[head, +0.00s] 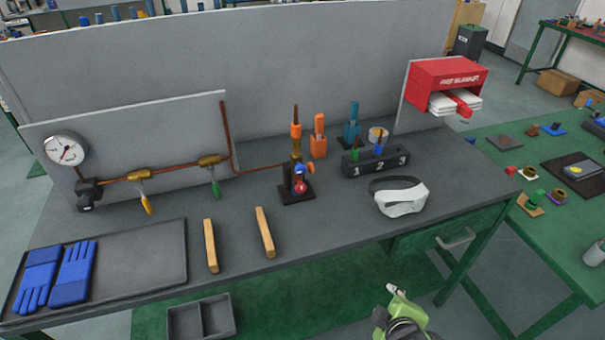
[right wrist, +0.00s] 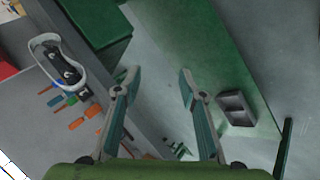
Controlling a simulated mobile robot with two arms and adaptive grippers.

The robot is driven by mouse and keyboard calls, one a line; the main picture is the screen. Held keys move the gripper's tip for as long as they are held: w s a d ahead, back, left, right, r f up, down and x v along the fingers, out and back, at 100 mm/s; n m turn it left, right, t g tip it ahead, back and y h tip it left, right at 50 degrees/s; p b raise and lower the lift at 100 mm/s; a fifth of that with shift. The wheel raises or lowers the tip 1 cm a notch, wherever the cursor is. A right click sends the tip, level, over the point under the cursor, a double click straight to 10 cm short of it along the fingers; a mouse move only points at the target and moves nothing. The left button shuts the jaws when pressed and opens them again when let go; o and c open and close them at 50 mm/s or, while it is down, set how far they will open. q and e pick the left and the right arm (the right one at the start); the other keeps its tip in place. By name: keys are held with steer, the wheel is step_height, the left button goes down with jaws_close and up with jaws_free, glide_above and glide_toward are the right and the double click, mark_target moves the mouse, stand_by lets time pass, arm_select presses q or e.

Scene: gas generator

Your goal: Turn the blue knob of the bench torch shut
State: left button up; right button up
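The bench torch (head: 296,155) stands upright on a dark base plate near the middle of the bench in the head view. Its small blue knob (head: 300,170) sits just above a red knob (head: 300,187). An orange part sticks out to the right. Whether the knob is open or shut is too small to tell. My right gripper (head: 393,296) is low in front of the bench, well away from the torch. In the right wrist view its two fingers (right wrist: 157,76) are spread apart with nothing between them. My left gripper is out of view.
Two wooden bars (head: 211,246) lie in front of the torch. A white visor (head: 400,196) and numbered black rack (head: 375,162) are to its right. A copper pipe with valves (head: 145,176) runs on the left, above a tray (head: 145,255) with blue gloves (head: 73,272).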

steer(key=w+a+r+n+t, duration=0.3)
steer(key=w+r+n+t, duration=0.1)
steer(key=w+r+n, duration=0.35)
steer(key=n+t+y, duration=0.5)
steer(key=n+y, duration=0.2)
steer(key=n, duration=1.3)
glide_toward(302, 171)
steer(key=x, duration=0.9)
steer(key=shift+c, duration=0.5)
jaws_close()
